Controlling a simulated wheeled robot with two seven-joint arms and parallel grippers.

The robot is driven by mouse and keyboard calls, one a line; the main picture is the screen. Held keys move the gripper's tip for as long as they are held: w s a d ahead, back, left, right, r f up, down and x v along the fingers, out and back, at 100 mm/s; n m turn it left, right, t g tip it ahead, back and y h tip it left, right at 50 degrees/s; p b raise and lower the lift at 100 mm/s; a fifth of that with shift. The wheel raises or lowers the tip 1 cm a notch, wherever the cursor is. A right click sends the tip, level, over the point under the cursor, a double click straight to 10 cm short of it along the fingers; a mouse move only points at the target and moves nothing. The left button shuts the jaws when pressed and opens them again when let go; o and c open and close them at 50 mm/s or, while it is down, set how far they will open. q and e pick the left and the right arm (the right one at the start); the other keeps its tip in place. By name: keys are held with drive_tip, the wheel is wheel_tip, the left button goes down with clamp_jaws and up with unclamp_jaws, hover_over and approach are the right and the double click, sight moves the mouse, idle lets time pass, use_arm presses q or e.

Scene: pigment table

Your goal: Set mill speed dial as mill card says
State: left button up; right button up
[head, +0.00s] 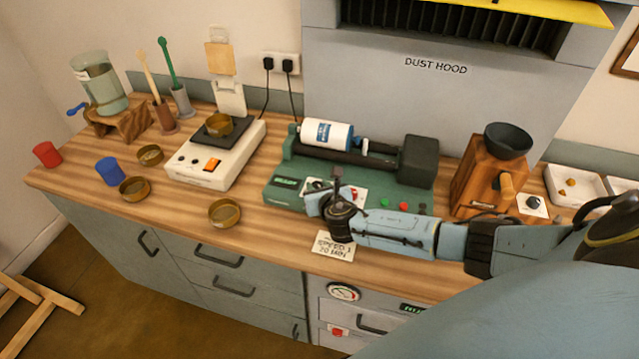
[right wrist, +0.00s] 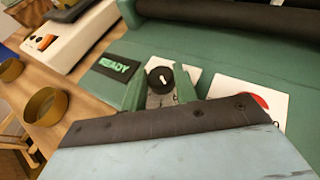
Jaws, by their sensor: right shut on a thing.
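The green mill (head: 285,190) stands in the middle of the worktop, with a white jar (head: 326,134) lying on its rollers. The black speed dial (right wrist: 160,80) sits on a white plate on the mill's front panel, its white mark visible in the right wrist view. My right gripper (right wrist: 162,92) is shut on the dial, a finger on either side; in the head view (head: 333,195) it hides the dial. The mill card (head: 335,246) lies at the front edge below the gripper, reading "SPEED", a number too small to be sure of, and "20 MIN". My left gripper is out of view.
A lit "READY" display (right wrist: 113,67) is left of the dial, and a red button (right wrist: 254,99) on a white plate is to its right. A scale (head: 205,170) stands left of the mill, a wooden grinder (head: 480,175) right. Brass bowls (head: 224,212) sit on the left worktop.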

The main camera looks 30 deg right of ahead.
drive_tip(key=shift+a+m+g+h+p, duration=0.2)
drive_tip(key=shift+m+g+h+p, duration=0.1)
drive_tip(key=shift+m+h, duration=0.6)
drive_tip(key=shift+w+a+m+g+h, duration=0.1)
drive_tip(key=shift+m+g+h, duration=0.4)
drive_tip(key=shift+m+h, duration=0.35)
drive_tip(key=shift+w+m+g+h, duration=0.15)
drive_tip(key=shift+m+g+h, duration=0.85)
drive_tip(key=shift+m+h, duration=0.5)
drive_tip(key=o, duration=0.9)
drive_tip(key=shift+o, duration=0.2)
